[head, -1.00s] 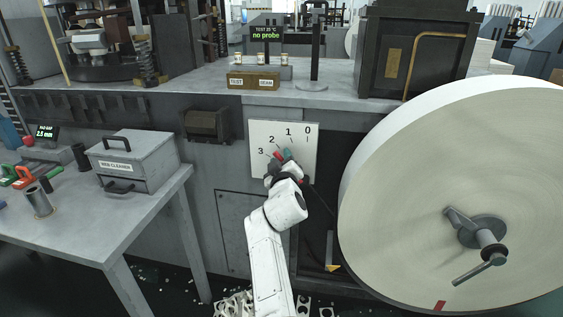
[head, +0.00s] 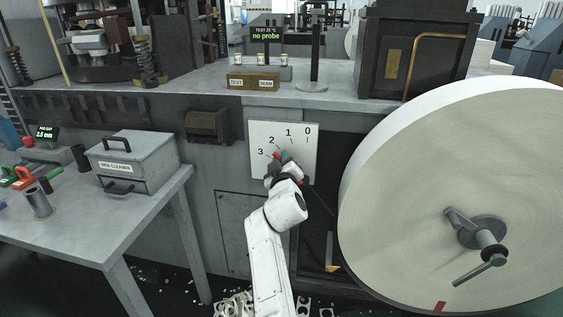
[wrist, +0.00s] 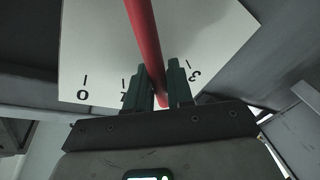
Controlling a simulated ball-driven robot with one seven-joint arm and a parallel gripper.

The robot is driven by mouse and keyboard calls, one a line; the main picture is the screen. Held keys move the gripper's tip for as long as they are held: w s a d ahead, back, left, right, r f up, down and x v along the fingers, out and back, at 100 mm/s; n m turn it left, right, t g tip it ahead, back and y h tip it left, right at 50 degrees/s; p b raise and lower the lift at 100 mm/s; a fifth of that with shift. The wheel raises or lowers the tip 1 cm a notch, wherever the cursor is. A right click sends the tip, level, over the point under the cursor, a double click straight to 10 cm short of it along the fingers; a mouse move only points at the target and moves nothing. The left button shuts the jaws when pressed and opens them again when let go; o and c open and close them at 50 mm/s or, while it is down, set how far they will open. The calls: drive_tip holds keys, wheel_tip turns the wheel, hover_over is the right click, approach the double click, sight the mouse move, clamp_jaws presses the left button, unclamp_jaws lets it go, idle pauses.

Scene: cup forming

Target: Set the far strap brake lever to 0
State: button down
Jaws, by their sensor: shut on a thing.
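The strap brake lever (wrist: 147,40) is a red rod. In the wrist view it runs from the top edge down between the two dark green fingers. My gripper (wrist: 165,85) is shut on it, one finger on each side. In the head view my gripper (head: 281,156) is in front of the white scale plate (head: 304,150), below the marks 2 and 1, and left of the 0. The wrist view shows the plate (wrist: 90,40) upside down, with 0 at left and 3 at right. The mark 2 is hidden there by the rod and fingers.
A large pale reel (head: 410,190) with a crank stands close on the right of my arm. A grey bench with a web cleaner box (head: 132,162) is on the left. A dark housing (head: 207,126) juts from the panel left of the plate.

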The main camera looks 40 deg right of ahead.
drive_tip(key=shift+s, duration=0.1)
drive_tip(key=s+d+m+b, duration=0.1)
drive_tip(key=m+b, duration=0.1)
drive_tip(key=s+d+r+m+b, duration=0.1)
drive_tip(key=m+b, duration=0.1)
drive_tip(key=b, duration=0.1)
drive_tip(key=shift+s+r+t+h, duration=0.1)
drive_tip(key=shift+s+t+h, duration=0.05)
drive_tip(key=shift+t+h, duration=0.2)
drive_tip(key=s+m+b, duration=0.1)
drive_tip(key=s+d+m+h+b, duration=0.1)
drive_tip(key=m+b, duration=0.1)
drive_tip(key=d+r+m+b, duration=0.1)
drive_tip(key=shift+s+m+h, duration=0.25)
drive_tip(key=shift+s+m, duration=0.05)
drive_tip(key=shift+s, duration=0.1)
drive_tip(key=shift+d, duration=0.1)
drive_tip(key=c, duration=1.1)
unclamp_jaws()
drive_tip(key=v, duration=1.1)
